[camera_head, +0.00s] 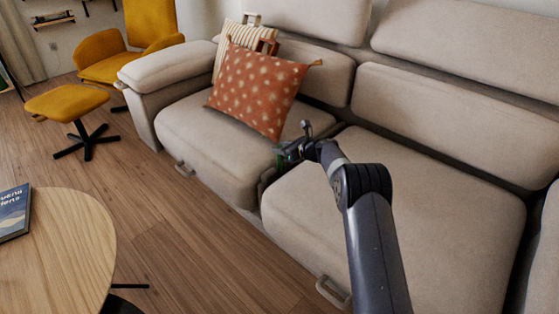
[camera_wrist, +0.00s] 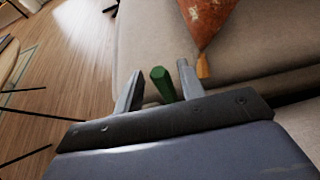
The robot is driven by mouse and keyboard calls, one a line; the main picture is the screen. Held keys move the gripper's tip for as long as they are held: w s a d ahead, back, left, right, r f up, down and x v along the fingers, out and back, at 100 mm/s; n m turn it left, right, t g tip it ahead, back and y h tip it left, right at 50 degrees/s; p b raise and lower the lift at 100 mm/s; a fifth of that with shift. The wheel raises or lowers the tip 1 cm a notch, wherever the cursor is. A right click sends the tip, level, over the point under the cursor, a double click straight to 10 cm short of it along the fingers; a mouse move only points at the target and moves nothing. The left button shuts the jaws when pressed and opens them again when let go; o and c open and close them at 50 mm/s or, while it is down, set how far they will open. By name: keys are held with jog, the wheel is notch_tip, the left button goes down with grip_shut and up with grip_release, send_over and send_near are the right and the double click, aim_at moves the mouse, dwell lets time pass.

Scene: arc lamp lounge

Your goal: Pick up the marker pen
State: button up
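A green pen-like stick, which looks like the marker pen (camera_wrist: 163,85), shows between the two fingers of my gripper (camera_wrist: 158,70) in the wrist view. Gaps show on both sides of it, so the fingers look open around it and not closed on it. Its lower part is hidden behind the gripper's dark palm edge. In the head view my gripper (camera_head: 290,150) is over the sofa near the gap between the two seat cushions. A small bit of green (camera_head: 280,152) shows at the gripper there, too small to make out.
The beige sofa (camera_head: 410,235) lies under and around my arm. An orange dotted pillow (camera_head: 255,90) is just beyond the gripper; its tassel (camera_wrist: 202,66) is close to the right finger. A round wooden table (camera_head: 70,245) with a book (camera_head: 14,212) stands at left. Floor between is clear.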

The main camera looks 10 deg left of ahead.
grip_shut()
dwell(0.4)
